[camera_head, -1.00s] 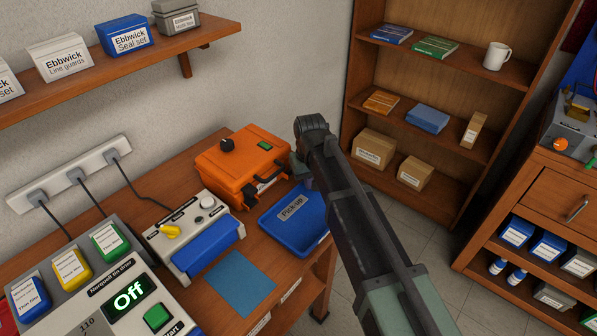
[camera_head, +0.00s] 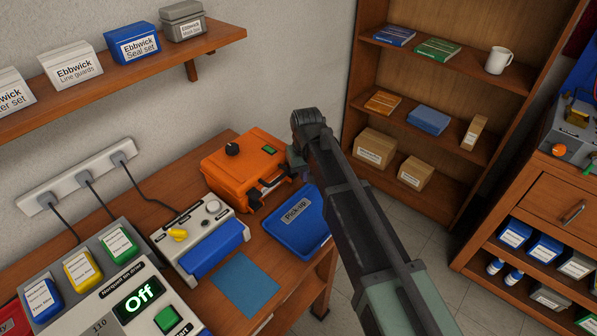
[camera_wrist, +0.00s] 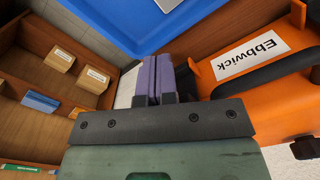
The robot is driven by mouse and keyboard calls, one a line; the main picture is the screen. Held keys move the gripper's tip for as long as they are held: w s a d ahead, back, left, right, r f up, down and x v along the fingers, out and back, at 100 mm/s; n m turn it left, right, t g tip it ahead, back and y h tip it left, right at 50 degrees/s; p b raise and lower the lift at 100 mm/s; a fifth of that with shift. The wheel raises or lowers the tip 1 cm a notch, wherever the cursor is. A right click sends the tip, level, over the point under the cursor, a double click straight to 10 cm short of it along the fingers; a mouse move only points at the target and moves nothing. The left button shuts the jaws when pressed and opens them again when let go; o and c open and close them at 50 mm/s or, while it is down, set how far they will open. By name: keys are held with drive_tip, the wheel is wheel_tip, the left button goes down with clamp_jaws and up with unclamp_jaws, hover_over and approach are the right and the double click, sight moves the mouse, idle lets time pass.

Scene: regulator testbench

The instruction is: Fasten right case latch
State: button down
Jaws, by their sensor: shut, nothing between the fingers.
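The orange case (camera_head: 236,176) stands on the bench with its lid down, its black handle and a dark front latch (camera_head: 254,197) facing the blue tray. The right latch is not clear in the head view, where my arm comes close. My gripper (camera_wrist: 152,62) has its purple fingers together with nothing between them. In the wrist view the case's orange side (camera_wrist: 230,72), with an "Ebbwick" label and black handle, lies just right of the fingers. A dark part (camera_wrist: 187,82) shows between fingers and case; I cannot tell whether they touch.
The blue pick-up tray (camera_head: 294,236) lies in front of the case, close to my arm; its edge also shows in the wrist view (camera_wrist: 140,28). A grey device with a yellow knob (camera_head: 186,249) stands left of it. A bookcase (camera_head: 440,105) stands behind.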

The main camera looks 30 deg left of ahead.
drive_tip(key=d+r+p, duration=0.2)
drive_tip(key=r, duration=0.1)
drive_tip(key=d+r+p, duration=0.1)
drive_tip(key=p, duration=0.1)
drive_tip(key=shift+s+d+r, duration=0.2)
drive_tip(key=shift+s+r, duration=0.1)
drive_tip(key=s+d+m, duration=0.2)
drive_tip(key=d+m, duration=0.1)
drive_tip(key=d, duration=1)
drive_tip(key=s+d+m, duration=0.3)
drive_tip(key=d, duration=1.1)
drive_tip(key=s+d+m, duration=0.3)
drive_tip(key=d, duration=1.1)
drive_tip(key=shift+a, duration=0.1)
